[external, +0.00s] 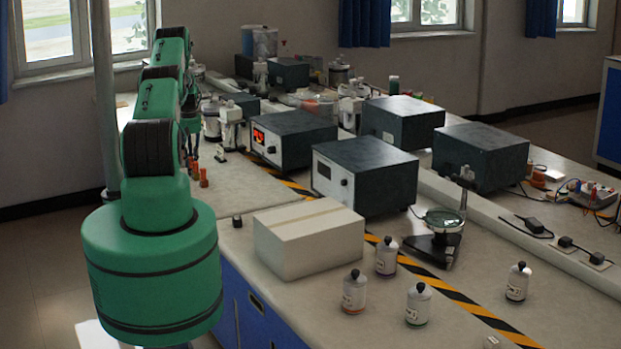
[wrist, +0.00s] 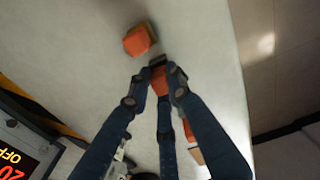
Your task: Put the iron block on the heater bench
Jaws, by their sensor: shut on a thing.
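My gripper (wrist: 165,75) has dark blue fingers that come together near the middle of the wrist view. They are shut on a small orange-red block (wrist: 182,91), partly hidden between them. Another orange-red block (wrist: 138,41) lies on the pale bench just beyond the fingertips. I cannot tell by look which block is iron. A dark box with a red lit display (external: 295,137) stands right of my arm; at the lower left of the wrist view a display (wrist: 12,165) reads "OFF". It may be the heater bench. In the external view my arm largely hides the gripper.
More orange pieces (wrist: 196,155) show behind the fingers. A closed carton (external: 308,240) and a second dark box (external: 365,174) stand nearby. Several small labelled bottles (external: 386,256) stand at the front. The bench edge and floor (wrist: 285,70) lie right in the wrist view.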

